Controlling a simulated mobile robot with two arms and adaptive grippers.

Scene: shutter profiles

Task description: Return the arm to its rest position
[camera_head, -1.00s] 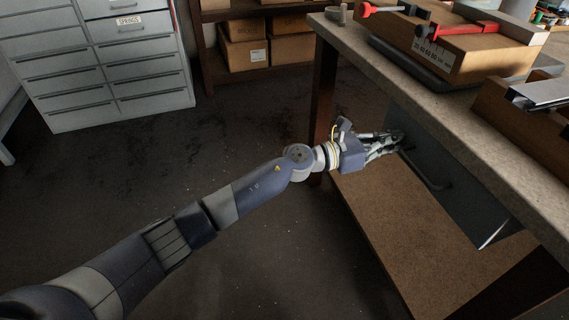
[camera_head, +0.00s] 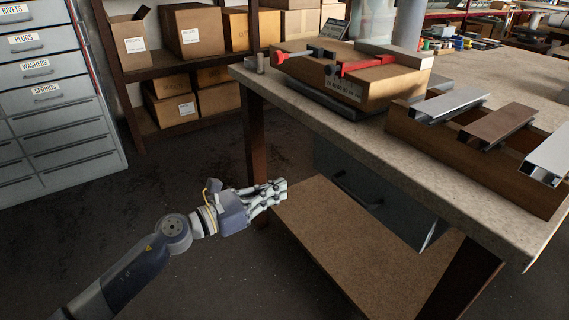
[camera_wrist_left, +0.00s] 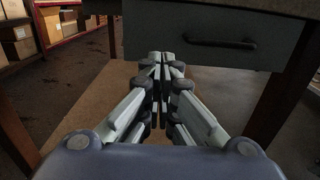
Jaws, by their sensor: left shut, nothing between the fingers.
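My left arm comes in from the lower left in the head view. My left gripper (camera_head: 282,188) is shut and empty, beside the front of the workbench and below its top. In the left wrist view the fingers of the left gripper (camera_wrist_left: 160,62) meet in the middle, with nothing between them. Behind them is the grey drawer (camera_wrist_left: 215,35) with its dark handle; the fingertips appear apart from it. The drawer also shows under the bench top in the head view (camera_head: 365,195). My right gripper is not in view.
The workbench top (camera_head: 465,215) juts out to the right, above a brown lower shelf (camera_head: 340,235). On it are a wooden block with red clamps (camera_head: 375,85) and a rack holding several profiles (camera_head: 470,160). A grey cabinet (camera_head: 60,120) and box shelves stand behind. The floor at left is clear.

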